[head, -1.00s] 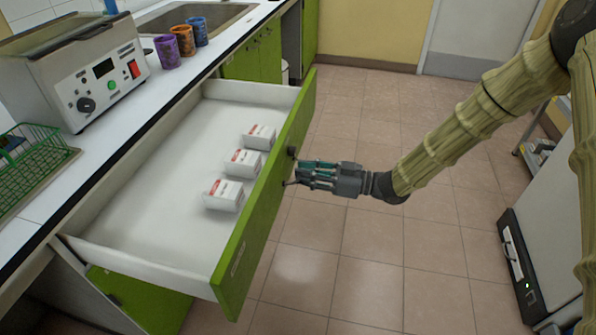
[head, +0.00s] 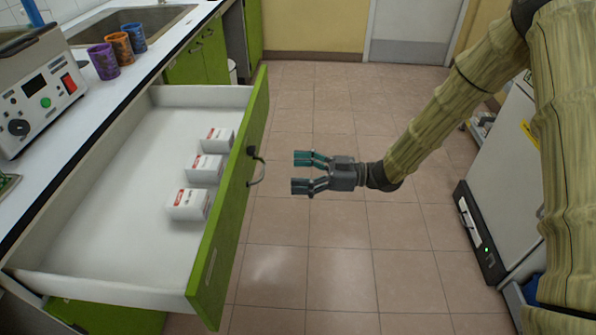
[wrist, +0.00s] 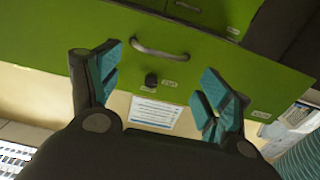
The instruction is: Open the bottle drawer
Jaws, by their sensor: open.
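The drawer with the green front (head: 235,190) is pulled well out from under the white counter. Its white inside (head: 120,190) holds three white boxes (head: 206,168) with red print in a row near the front. The dark curved handle (head: 257,171) is on the front's outer face; it also shows in the wrist view (wrist: 160,50). My gripper (head: 300,172) is open and empty, to the right of the handle and apart from it.
A grey device (head: 40,95) and three cups, purple (head: 104,62), orange (head: 119,48) and blue (head: 134,37), stand on the counter by a sink (head: 140,22). A white cabinet (head: 510,170) stands at the right. The tiled floor between is clear.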

